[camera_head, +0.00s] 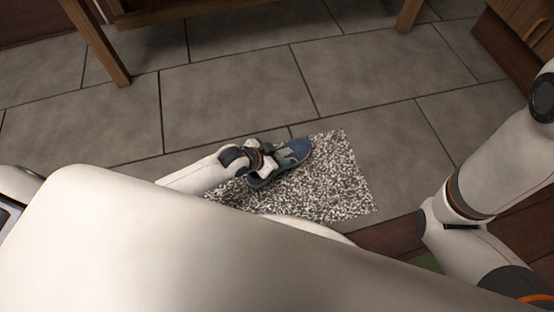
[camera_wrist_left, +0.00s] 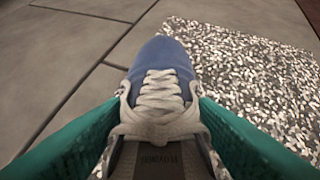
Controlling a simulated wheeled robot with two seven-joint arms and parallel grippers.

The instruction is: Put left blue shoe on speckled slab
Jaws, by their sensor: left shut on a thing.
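The blue shoe (camera_head: 293,152) has white laces and is in my left gripper (camera_head: 272,166). In the left wrist view the shoe (camera_wrist_left: 160,80) lies between the two green fingers (camera_wrist_left: 158,130), which are shut on it near the laces, with its toe pointing away. The speckled slab (camera_head: 335,180) lies on the floor, and the shoe is over its upper left edge in the head view. In the wrist view the slab (camera_wrist_left: 250,80) is to the right of the shoe. I cannot tell whether the shoe touches the slab. My right gripper is out of view.
Grey floor tiles (camera_head: 230,100) around the slab are clear. Wooden furniture legs (camera_head: 100,45) stand at the top, and a wooden cabinet (camera_head: 520,40) is at the upper right. A dark wooden edge (camera_head: 390,238) runs below the slab.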

